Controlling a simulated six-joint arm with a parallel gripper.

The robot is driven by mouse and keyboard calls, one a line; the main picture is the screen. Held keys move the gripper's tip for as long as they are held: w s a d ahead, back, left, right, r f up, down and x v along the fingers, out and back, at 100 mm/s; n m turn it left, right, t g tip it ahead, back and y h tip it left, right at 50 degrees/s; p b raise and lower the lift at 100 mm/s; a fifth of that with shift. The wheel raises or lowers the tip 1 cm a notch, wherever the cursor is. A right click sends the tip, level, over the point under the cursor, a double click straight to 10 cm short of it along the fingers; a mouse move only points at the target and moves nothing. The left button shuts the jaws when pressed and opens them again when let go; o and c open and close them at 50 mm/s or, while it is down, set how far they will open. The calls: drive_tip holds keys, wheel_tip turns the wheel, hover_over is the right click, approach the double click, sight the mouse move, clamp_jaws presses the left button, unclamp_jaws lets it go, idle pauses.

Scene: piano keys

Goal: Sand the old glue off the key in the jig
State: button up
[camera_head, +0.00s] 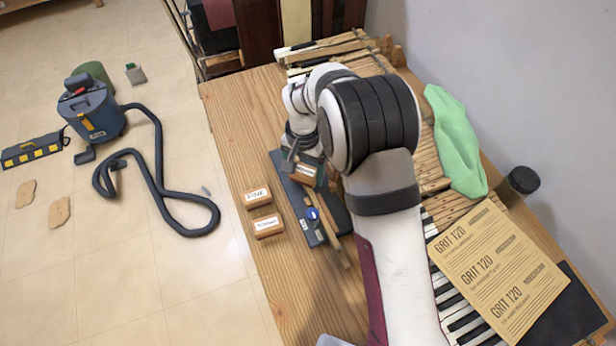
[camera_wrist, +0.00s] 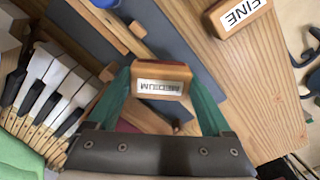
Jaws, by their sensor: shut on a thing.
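My gripper (camera_wrist: 162,88) is shut on a wooden sanding block (camera_wrist: 160,80) labelled MEDIUM, one green finger on each side. In the head view the held block (camera_head: 307,175) is over the far part of the dark jig board (camera_head: 312,236); whether it touches anything cannot be told. A long wooden key (camera_head: 334,238) lies along the jig, beside a blue round knob (camera_head: 312,214). In the wrist view a wooden strip (camera_wrist: 95,22) crosses the jig near the block. The arm hides part of the jig, and glue cannot be made out.
A FINE block (camera_head: 258,197) and another labelled block (camera_head: 268,226) sit left of the jig. Piano keys (camera_head: 466,322), a GRIT 120 sheet (camera_head: 497,270), a green cloth (camera_head: 455,140) and a dark jar (camera_head: 523,180) lie right. A vacuum (camera_head: 95,110) stands on the floor.

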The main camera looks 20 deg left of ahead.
drive_tip(key=shift+w+a, duration=2.45)
drive_tip(key=shift+a, duration=0.05)
drive_tip(key=shift+w+a+r, duration=0.1)
drive_tip(key=shift+w+a, duration=0.05)
wheel_tip(320, 180, up, 8)
